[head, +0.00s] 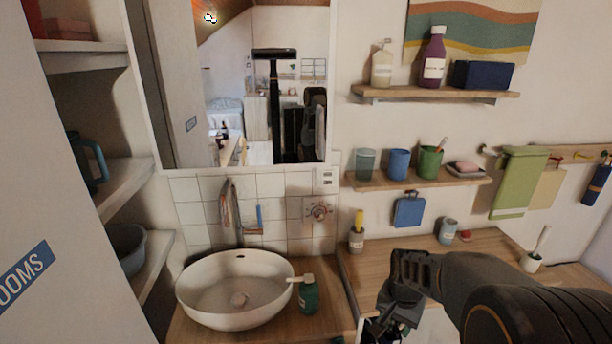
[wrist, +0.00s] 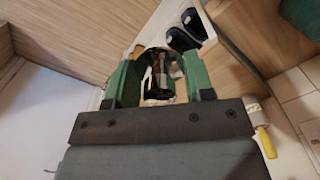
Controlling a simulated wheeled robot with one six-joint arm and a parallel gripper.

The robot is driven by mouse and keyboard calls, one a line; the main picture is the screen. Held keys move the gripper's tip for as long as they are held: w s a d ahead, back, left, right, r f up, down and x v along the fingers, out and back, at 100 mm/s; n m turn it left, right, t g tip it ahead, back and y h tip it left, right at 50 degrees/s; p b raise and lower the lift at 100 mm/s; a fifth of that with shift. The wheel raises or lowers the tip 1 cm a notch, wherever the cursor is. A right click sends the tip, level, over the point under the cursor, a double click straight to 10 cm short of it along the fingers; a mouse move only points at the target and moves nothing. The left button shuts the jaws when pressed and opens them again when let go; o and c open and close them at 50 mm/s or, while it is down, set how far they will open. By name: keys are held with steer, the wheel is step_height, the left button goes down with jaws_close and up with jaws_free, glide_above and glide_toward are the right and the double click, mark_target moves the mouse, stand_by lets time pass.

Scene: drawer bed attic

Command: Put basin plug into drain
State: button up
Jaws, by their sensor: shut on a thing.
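The white round basin (head: 205,305) stands on the wooden counter at the lower left of the head view. A small round drain spot (head: 239,299) shows on its floor. My gripper (head: 383,328) is low at the right of the basin, apart from it, beyond the counter's edge. In the wrist view its green fingers (wrist: 158,85) are shut on a small dark, shiny object, seemingly the basin plug (wrist: 158,72). The plug's exact shape is hard to make out, and the fingers hide its sides.
A tap (head: 236,215) rises behind the basin. A green soap bottle (head: 309,296) stands at the basin's right rim, between it and my gripper. A yellow-handled brush in a cup (head: 357,232) stands behind. Dark shoes (wrist: 182,38) show in the wrist view.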

steer(key=w+a+f+n, duration=0.2)
steer(key=f+n, duration=0.1)
steer(key=f, duration=0.5)
steer(key=w+a+f+n, duration=0.2)
steer(key=w+f+n, duration=0.1)
steer(key=f, duration=0.5)
steer(key=shift+a+f+n, duration=0.2)
steer(key=shift+f+n, duration=0.2)
steer(key=shift+n, duration=0.2)
